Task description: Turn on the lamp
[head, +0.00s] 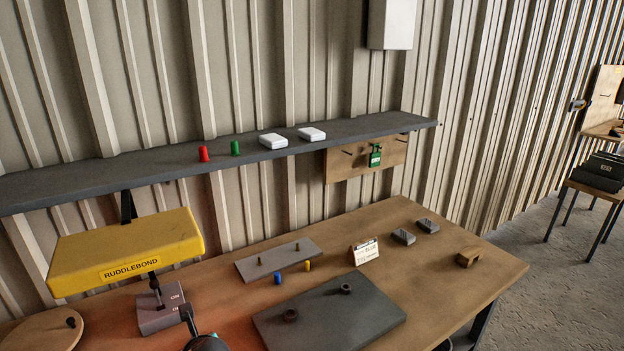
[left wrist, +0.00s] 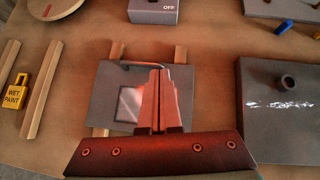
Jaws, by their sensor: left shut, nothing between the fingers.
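The lamp has a wide yellow shade (head: 125,252) marked RUDDLEBOND, in the head view at the left of the workbench. Its grey switch base (head: 160,312) stands below the shade, with ON and OFF lettering. The OFF side of the base (left wrist: 153,12) shows at the top of the left wrist view; the switch position is not clear. An orange-red glow lies on the bench around the base. My left gripper (left wrist: 160,75) is shut and empty, over a grey plate (left wrist: 100,90) with a small window and bent handle. It is apart from the base.
A yellow WET PAINT tag (left wrist: 17,92) and wooden strips lie left of my gripper. A shelf (head: 60,185) runs above the bench along the wall.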

